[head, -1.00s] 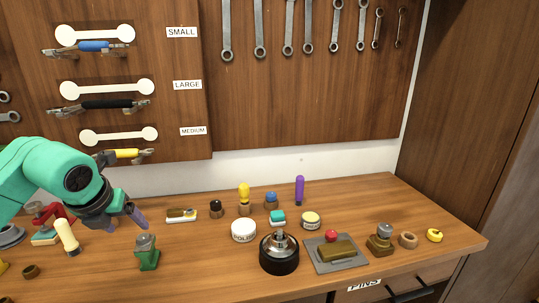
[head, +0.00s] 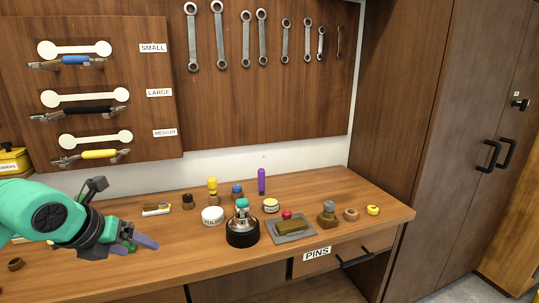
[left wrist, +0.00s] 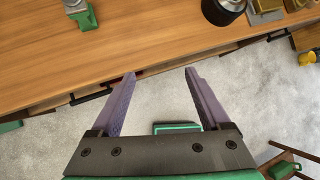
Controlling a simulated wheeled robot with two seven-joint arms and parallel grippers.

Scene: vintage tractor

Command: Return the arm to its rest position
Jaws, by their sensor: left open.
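My left arm comes in from the left in the head view, teal with a dark wrist. Its left gripper (head: 143,243) has purple fingers and is over the left part of the wooden workbench (head: 185,262). In the left wrist view the two fingers of the left gripper (left wrist: 160,73) are wide apart with nothing between them. The fingertips reach the bench's front edge in that picture, with grey floor (left wrist: 165,103) showing between the fingers. My right arm and gripper are not in view.
A green block with a grey top (left wrist: 83,14) stands on the bench, mostly hidden in the head view. A black round base (head: 242,236), a white tin (head: 212,216) and a grey tray (head: 280,236) stand to the right. Pliers and wrenches hang behind.

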